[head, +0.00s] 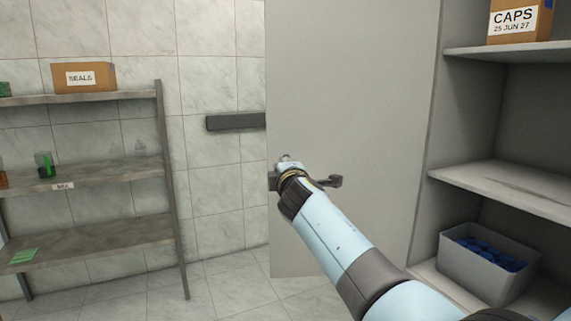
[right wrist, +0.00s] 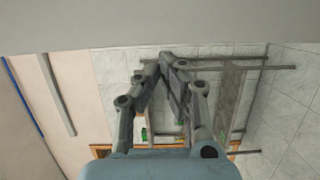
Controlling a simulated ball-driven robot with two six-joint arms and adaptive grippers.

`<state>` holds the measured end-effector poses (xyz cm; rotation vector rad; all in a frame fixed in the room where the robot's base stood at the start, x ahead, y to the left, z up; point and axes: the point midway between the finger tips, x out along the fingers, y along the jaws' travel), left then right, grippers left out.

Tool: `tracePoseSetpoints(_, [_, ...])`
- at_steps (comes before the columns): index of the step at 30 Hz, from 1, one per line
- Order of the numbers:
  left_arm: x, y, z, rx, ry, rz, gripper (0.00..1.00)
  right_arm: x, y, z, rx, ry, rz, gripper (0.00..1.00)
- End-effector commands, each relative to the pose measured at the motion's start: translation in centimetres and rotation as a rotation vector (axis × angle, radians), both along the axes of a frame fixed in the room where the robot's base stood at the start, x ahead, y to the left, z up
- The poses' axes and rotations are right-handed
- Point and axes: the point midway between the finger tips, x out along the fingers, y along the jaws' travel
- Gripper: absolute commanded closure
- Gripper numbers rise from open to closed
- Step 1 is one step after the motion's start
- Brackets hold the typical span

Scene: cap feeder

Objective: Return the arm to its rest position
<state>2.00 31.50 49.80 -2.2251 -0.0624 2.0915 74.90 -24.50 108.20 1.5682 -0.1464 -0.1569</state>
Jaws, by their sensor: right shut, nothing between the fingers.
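My right arm reaches in from the lower right in the head view. Its gripper (head: 284,168) is in front of the free left edge of an open grey cabinet door (head: 350,90). In the right wrist view the two fingers of this gripper (right wrist: 166,58) come together at their tips, with nothing seen between them. A dark bar-like part (head: 334,181) shows just right of the gripper; I cannot tell if it is a door handle or part of the gripper. Whether the gripper touches the door is unclear. My left gripper is not in view.
The cabinet at right holds a CAPS box (head: 518,20) on top and a grey bin (head: 475,275) of blue caps low down. A shelf rack (head: 80,185) with a SEALS box (head: 84,78) stands at left. Floor between rack and door is clear.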

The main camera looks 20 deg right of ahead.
Motion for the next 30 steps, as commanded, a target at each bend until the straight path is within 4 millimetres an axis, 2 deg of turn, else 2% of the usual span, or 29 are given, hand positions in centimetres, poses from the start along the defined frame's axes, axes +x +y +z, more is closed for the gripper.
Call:
tracePoseSetpoints(3, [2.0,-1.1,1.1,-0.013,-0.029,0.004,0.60,-2.2,0.7,0.3,0.003,-0.002,0.001,1.00])
tracePoseSetpoints(6, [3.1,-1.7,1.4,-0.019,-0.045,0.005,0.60,-3.5,1.1,0.2,0.002,0.000,0.001,1.00])
tracePoseSetpoints(14, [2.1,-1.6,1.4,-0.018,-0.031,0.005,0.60,-4.7,1.3,-0.2,0.001,0.003,0.000,1.00])
tracePoseSetpoints(17, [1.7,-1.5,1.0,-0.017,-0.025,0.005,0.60,-5.6,1.1,-2.7,-0.003,0.034,-0.001,1.00])
tracePoseSetpoints(20, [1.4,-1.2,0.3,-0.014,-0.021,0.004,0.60,-7.6,0.5,-8.1,-0.013,0.109,-0.004,1.00])
tracePoseSetpoints(23, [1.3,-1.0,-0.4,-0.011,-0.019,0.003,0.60,-10.5,-0.1,-15.6,-0.002,0.221,-0.001,1.00])
tracePoseSetpoints(24, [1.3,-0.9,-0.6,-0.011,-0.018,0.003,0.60,-12.0,-0.3,-18.7,0.013,0.270,0.000,1.00])
tracePoseSetpoints(26, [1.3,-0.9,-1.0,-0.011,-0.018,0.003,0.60,-14.3,-0.6,-23.2,0.048,0.339,-0.002,1.00])
tracePoseSetpoints(27, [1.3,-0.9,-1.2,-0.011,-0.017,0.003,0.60,-16.0,-0.9,-26.1,0.074,0.386,-0.005,1.00])
tracePoseSetpoints(29, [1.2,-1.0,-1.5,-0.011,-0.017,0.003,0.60,-18.8,-1.2,-30.4,0.122,0.455,-0.014,1.00])
tracePoseSetpoints(30, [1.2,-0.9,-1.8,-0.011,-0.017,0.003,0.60,-20.8,-1.4,-33.1,0.157,0.501,-0.023,1.00])
